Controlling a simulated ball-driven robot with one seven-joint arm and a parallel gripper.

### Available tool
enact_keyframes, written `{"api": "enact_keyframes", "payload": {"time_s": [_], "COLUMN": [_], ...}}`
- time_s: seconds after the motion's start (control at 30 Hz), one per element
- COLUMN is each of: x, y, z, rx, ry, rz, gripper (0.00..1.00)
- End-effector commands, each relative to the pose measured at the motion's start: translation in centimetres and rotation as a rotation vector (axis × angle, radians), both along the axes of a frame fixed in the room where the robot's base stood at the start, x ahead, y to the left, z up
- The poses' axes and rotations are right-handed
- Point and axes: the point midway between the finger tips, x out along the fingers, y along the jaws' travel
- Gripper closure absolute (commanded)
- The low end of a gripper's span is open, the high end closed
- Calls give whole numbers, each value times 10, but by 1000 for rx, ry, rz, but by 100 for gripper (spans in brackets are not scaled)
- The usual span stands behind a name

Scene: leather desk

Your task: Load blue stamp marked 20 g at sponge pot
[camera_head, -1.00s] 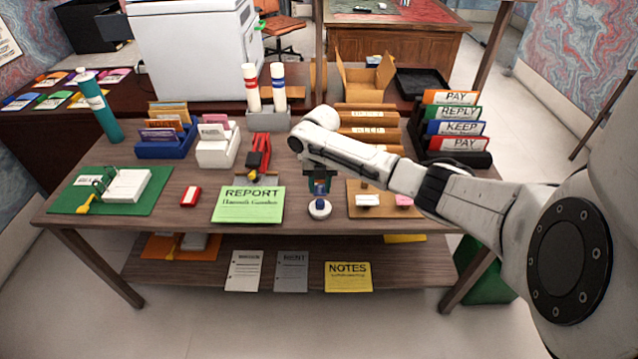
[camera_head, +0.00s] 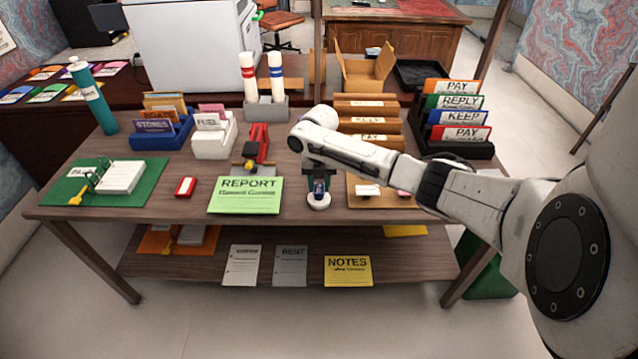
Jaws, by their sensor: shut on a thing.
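The sponge pot (camera_head: 318,205) is a small round white dish near the front edge of the desk, right of the green REPORT sheet. My gripper (camera_head: 319,190) points down directly over it and is shut on the blue stamp (camera_head: 319,187). The stamp is small, dark blue and mostly covered by the fingers, and its 20 g mark cannot be read. Its lower end is at the pot's top; I cannot tell whether it touches the sponge, which is now hidden.
A tan board (camera_head: 362,203) with small stamps lies close on the right, partly under my arm. The green REPORT sheet (camera_head: 246,195) is close on the left.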

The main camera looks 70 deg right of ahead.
Motion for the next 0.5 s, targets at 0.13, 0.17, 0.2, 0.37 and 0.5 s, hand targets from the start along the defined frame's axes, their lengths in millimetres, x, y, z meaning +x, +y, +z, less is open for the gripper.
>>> {"api": "enact_keyframes", "payload": {"time_s": [0.13,0.17,0.2,0.37,0.5], "x": [0,0,0,0,0], "y": [0,0,0,0,0], "z": [0,0,0,-2,-4], "rx": [0,0,0,0,0], "ry": [0,0,0,0,0], "rz": [0,0,0,0,0], "gripper": [88,88,88,88,88]}}
